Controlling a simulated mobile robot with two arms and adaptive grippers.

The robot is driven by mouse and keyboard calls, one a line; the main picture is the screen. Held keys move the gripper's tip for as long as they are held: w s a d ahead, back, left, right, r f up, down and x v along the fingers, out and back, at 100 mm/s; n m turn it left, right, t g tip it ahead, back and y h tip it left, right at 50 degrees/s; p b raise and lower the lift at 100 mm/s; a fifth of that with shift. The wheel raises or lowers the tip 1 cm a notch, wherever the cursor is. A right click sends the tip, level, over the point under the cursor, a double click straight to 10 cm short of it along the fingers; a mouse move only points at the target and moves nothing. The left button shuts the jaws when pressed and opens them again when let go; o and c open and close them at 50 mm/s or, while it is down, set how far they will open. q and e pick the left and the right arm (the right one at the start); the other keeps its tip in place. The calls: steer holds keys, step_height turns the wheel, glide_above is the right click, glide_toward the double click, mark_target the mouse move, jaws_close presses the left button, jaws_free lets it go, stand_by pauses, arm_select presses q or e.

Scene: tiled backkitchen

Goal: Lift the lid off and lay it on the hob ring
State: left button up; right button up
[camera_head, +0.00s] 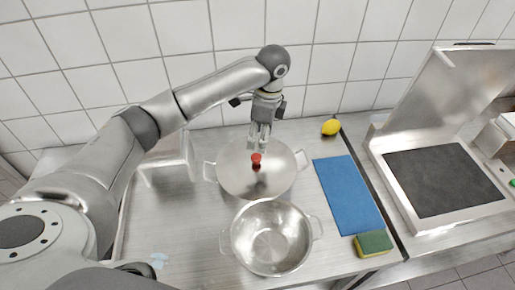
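The lid (236,178) is a round metal disc with a red knob (256,159) in its middle. It lies on a two-handled pot (301,160) near the back of the steel counter. My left gripper (259,146) comes in from the left and points down just above and behind the knob. Its fingers look a little apart with nothing between them; I cannot tell whether they touch the knob. A dark square hob plate (440,180) in a steel frame is at the right; no round ring shows on it. My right gripper is out of view.
An open empty pot (271,237) stands in front of the lidded one. A blue cloth (348,195), a yellow lemon (331,127) and a green-yellow sponge (373,243) lie to the right. A raised steel cover (440,90) stands behind the hob plate, whose surface is clear.

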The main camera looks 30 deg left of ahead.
arm_select(q)
glide_above(256, 156)
steer(key=f, duration=0.3)
steer(key=d+f, duration=0.1)
steer(key=shift+s+f+p, duration=0.2)
steer(key=shift+s+p, duration=0.15)
steer(key=shift+p, duration=0.05)
steer(key=shift+w+a+f, duration=0.1)
steer(key=shift+a+f, duration=0.05)
steer(key=shift+f, duration=0.45)
steer(key=f, duration=0.1)
steer(key=f+p, duration=0.1)
steer(key=f, duration=0.1)
steer(key=shift+w+a+f+p, duration=0.2)
steer(key=shift+a+f+p, duration=0.05)
steer(key=shift+f+p, duration=0.05)
steer(key=shift+f, duration=0.55)
steer(key=shift+c, duration=0.8)
steer(key=c, duration=1)
jaws_close()
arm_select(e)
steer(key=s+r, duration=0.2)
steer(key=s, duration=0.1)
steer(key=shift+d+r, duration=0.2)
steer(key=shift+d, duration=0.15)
